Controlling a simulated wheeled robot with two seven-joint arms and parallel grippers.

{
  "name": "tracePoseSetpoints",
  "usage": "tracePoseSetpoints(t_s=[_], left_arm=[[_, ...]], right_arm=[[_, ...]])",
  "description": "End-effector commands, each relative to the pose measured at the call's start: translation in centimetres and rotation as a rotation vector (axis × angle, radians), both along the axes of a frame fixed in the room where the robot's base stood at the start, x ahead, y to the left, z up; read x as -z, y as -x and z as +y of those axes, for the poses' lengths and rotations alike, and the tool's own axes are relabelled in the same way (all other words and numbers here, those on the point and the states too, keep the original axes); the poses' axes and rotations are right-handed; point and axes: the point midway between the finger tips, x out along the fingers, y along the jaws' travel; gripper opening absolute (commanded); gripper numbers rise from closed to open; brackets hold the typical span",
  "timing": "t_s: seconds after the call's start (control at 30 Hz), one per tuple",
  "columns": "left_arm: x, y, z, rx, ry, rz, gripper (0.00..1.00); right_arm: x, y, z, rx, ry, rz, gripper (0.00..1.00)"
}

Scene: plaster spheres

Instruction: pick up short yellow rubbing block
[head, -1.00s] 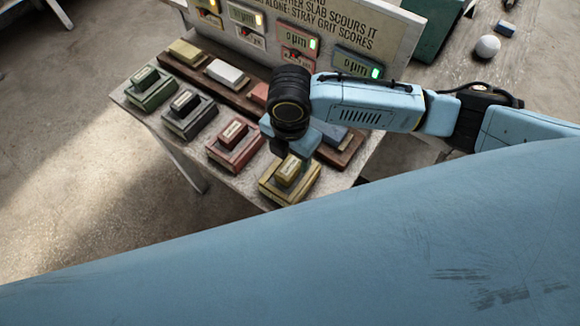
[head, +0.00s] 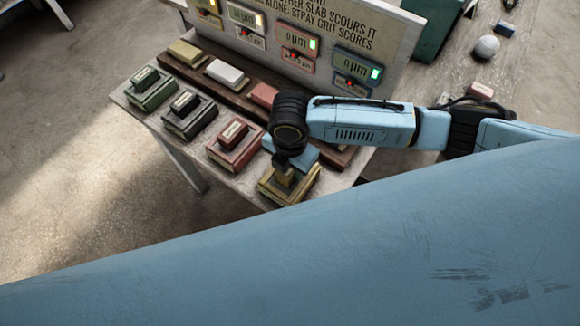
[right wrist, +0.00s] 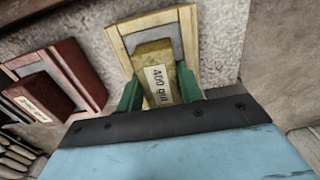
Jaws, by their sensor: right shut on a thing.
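The short yellow rubbing block (right wrist: 154,62) stands within the yellow-framed tray (right wrist: 187,22) and carries a white label. The yellow tray (head: 305,190) is at the front right of the table in the head view, where my right gripper (head: 285,183) covers most of the block. In the right wrist view my right gripper (right wrist: 160,95) has its green fingers on both sides of the block, shut on it. I cannot tell whether the block is lifted off the tray. My left gripper is not in view.
A red block in its red tray (head: 228,160) stands just left of the yellow one. Black (head: 190,125) and green (head: 145,98) sets are further left. A wooden rack (head: 195,72) with blocks and a sign board with displays (head: 375,30) stand behind.

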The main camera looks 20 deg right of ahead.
Motion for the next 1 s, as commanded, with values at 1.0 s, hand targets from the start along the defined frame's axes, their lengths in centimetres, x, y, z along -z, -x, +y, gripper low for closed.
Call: tracePoseSetpoints(t_s=[1.0], left_arm=[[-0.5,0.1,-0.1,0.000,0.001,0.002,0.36]], right_arm=[[-10.0,-0.1,0.0,0.001,-0.001,-0.001,0.06]])
